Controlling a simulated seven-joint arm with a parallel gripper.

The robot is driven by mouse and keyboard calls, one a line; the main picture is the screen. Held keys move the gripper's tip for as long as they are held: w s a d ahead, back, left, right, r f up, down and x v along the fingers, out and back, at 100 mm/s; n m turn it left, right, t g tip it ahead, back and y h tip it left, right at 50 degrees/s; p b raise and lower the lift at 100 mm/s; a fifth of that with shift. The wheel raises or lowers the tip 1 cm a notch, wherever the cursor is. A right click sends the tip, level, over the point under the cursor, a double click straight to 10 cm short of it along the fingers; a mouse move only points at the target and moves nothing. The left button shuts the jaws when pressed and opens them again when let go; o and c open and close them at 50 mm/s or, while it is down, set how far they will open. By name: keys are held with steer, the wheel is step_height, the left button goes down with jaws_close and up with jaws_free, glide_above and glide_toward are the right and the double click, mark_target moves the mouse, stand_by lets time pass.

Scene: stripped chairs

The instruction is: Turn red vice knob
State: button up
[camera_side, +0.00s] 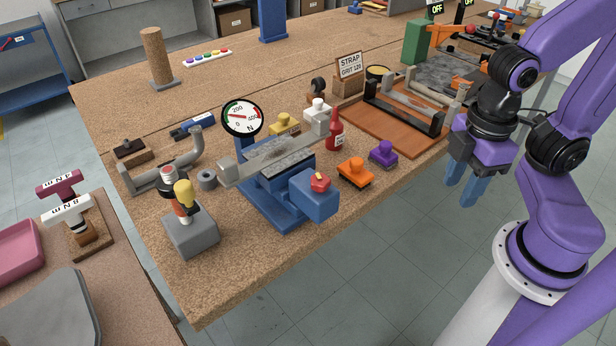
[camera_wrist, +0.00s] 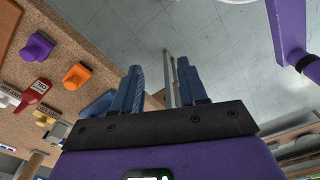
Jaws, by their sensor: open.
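The red vice knob (camera_side: 320,182) sits on top of the blue block at the front right end of the vice (camera_side: 275,200), near the bench's front edge. The vice has a grey metal top and a blue body. My gripper (camera_side: 462,190) is open and empty, fingers down, past the bench's front edge, well to the right of the knob. In the wrist view my gripper's blue fingers (camera_wrist: 160,88) stand apart over the floor. A blue part, probably the vice, shows partly behind the left finger; the red knob cannot be made out there.
An orange knob block (camera_side: 355,172), a purple knob block (camera_side: 383,153) and a red bottle (camera_side: 335,130) stand close right of the vice. A dial gauge (camera_side: 242,118) rises behind it. A grey block with a yellow-knobbed valve (camera_side: 190,228) stands left. Open floor lies in front.

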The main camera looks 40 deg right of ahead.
steer(key=o, duration=0.3)
steer(key=shift+o, duration=0.2)
step_height(320, 180, up, 12)
steer(key=m, duration=3.5)
glide_above(321, 179)
step_height(321, 179, down, 17)
steer(key=shift+c, duration=0.3)
steer(key=c, duration=1)
